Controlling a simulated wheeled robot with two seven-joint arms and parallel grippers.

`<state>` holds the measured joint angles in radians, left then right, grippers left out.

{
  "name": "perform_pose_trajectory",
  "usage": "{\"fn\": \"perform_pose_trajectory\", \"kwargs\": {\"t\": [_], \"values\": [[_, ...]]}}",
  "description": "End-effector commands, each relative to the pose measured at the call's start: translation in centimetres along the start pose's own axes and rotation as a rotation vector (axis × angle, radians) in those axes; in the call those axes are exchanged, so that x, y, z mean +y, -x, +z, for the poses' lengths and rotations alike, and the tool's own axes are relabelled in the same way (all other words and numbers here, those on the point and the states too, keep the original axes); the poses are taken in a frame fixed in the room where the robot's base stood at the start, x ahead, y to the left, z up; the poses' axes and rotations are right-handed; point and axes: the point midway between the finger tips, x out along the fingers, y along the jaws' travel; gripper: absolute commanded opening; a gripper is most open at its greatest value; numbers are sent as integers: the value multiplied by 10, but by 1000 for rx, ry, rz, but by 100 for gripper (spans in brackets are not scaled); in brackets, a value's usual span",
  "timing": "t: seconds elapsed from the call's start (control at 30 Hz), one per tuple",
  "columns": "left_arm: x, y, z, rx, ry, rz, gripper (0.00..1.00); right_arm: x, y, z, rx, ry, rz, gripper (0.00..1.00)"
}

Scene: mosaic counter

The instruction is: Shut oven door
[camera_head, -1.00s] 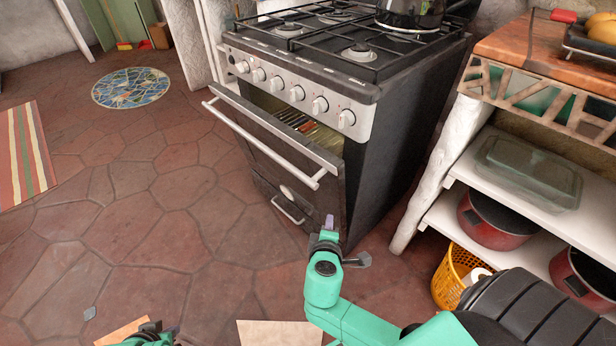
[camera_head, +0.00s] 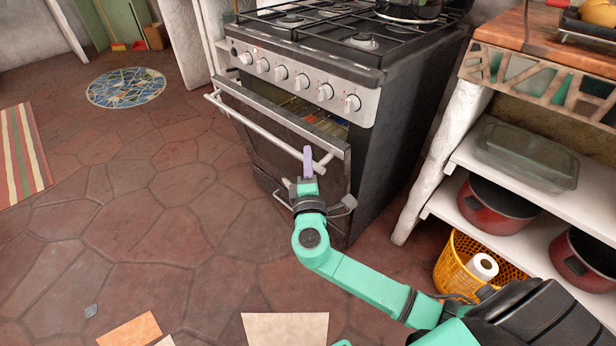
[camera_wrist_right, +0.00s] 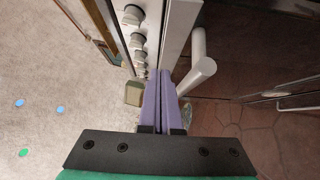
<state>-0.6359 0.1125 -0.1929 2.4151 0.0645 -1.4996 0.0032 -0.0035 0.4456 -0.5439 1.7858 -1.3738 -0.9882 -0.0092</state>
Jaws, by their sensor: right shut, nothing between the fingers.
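The black oven door (camera_head: 265,141) under the stove's knob panel is partly open. It tilts outward at the top, and a gap above it shows the oven inside. A pale bar handle (camera_head: 262,133) runs along its upper front. My right gripper (camera_head: 308,151) is shut and empty, with its purple fingers at the handle's right end. In the right wrist view the shut fingers (camera_wrist_right: 165,77) point along the door's top edge, beside the white handle (camera_wrist_right: 201,66). The knobs (camera_wrist_right: 136,40) show on the other side. I cannot tell whether the fingers touch the door. My left gripper is out of view.
A white shelf unit (camera_head: 432,211) with red pots (camera_head: 497,207) and a glass dish (camera_head: 527,153) stands right of the stove. A yellow basket (camera_head: 462,262) sits below. A kettle (camera_head: 408,8) is on the hob.

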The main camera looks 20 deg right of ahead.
Motion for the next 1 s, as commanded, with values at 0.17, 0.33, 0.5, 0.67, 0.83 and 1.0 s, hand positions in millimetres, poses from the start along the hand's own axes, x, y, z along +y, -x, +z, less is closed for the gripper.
{"fn": "perform_pose_trajectory", "kwargs": {"t": [0.17, 0.33, 0.5, 0.67, 0.83, 1.0], "values": [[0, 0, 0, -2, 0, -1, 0, -1, -18, 22, -2, 4, 0, 0], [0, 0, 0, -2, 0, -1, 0, -1, -23, 26, -1, 2, -2, 0], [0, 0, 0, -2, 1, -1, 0, -1, -23, 26, -1, 2, -2, 0], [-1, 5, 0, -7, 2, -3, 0, 2, -30, 33, -2, -8, -14, 0], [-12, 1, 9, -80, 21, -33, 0, 4, -51, 54, -3, -53, -60, 0], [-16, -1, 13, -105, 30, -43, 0, 2, -59, 63, -1, -76, -79, 0]]}}
